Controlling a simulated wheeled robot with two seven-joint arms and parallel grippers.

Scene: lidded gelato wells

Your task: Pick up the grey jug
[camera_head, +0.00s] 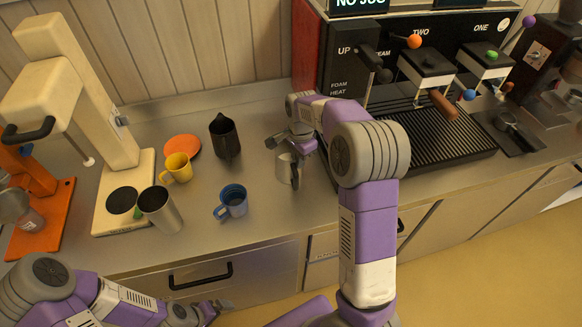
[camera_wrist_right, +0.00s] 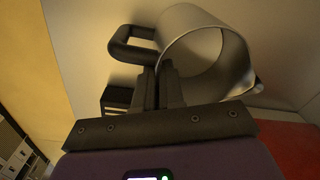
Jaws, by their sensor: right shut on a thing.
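The grey jug (camera_head: 283,171) is at the middle of the counter, left of the coffee machine and partly hidden by my right gripper (camera_head: 294,168). In the right wrist view the jug (camera_wrist_right: 240,66) shows its round open mouth and a dark handle (camera_wrist_right: 122,44). The right gripper's fingers (camera_wrist_right: 163,86) are shut on the jug's near wall, beside the handle. I cannot tell whether the jug's base touches the counter. My left gripper (camera_head: 211,309) is low in front of the counter, away from the jug. It is too small to tell whether it is open.
A black jug (camera_head: 225,138), yellow mug (camera_head: 178,168), orange saucer (camera_head: 182,146), blue mug (camera_head: 232,202) and metal cup (camera_head: 160,210) stand to the left. The coffee machine's drip tray (camera_head: 425,140) is close on the right. Counter between blue mug and grey jug is clear.

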